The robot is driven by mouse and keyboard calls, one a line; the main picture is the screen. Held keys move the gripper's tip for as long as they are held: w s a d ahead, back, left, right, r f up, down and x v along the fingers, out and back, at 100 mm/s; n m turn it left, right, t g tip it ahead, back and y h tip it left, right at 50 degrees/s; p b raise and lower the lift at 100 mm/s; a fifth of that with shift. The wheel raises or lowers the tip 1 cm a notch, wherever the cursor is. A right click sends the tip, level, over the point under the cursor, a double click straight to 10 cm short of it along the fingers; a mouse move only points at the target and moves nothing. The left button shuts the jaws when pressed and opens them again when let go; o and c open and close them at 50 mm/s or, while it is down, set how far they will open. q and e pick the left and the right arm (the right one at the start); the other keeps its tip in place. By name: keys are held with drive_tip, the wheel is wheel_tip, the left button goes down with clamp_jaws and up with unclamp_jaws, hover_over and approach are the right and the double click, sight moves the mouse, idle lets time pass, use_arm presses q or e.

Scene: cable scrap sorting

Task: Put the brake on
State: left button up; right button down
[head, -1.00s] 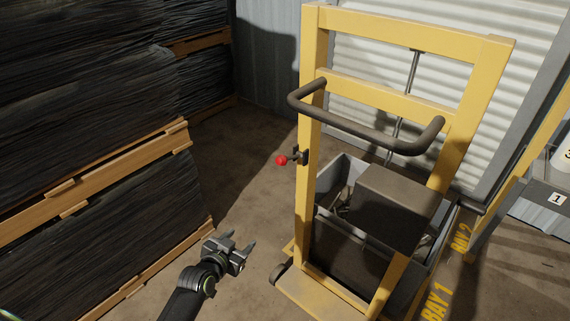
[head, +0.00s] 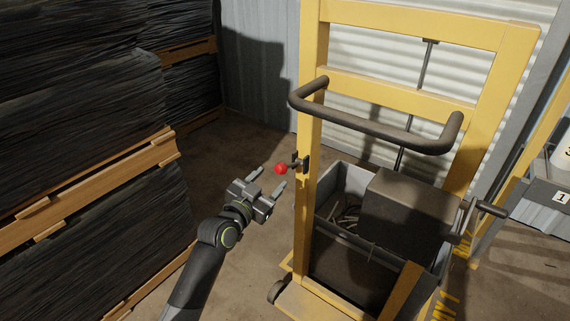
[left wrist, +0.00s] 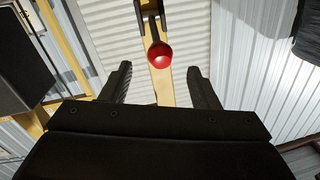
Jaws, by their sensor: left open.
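The brake lever's red ball knob (head: 281,168) sticks out to the left from a dark bracket (head: 301,163) on the left yellow post of the lift truck (head: 312,130). My left gripper (head: 271,179) is open and empty, with its fingertips just short of the knob in the head view. In the left wrist view the red knob (left wrist: 159,55) shows beyond and between the two open fingers (left wrist: 158,75), with the lever and yellow post behind it. No contact shows. My right gripper is not in view.
The truck's dark push handle (head: 380,125) juts out above the knob. A grey bin (head: 352,182) with cable scraps and a dark box sit on the truck. Stacked dark sheets on wooden pallets (head: 90,195) stand at left. Floor between is clear.

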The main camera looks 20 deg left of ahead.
sight(280, 169)
use_arm(q)
drive_tip(key=x, duration=0.8)
drive_tip(key=shift+w, duration=0.3)
clamp_jaws()
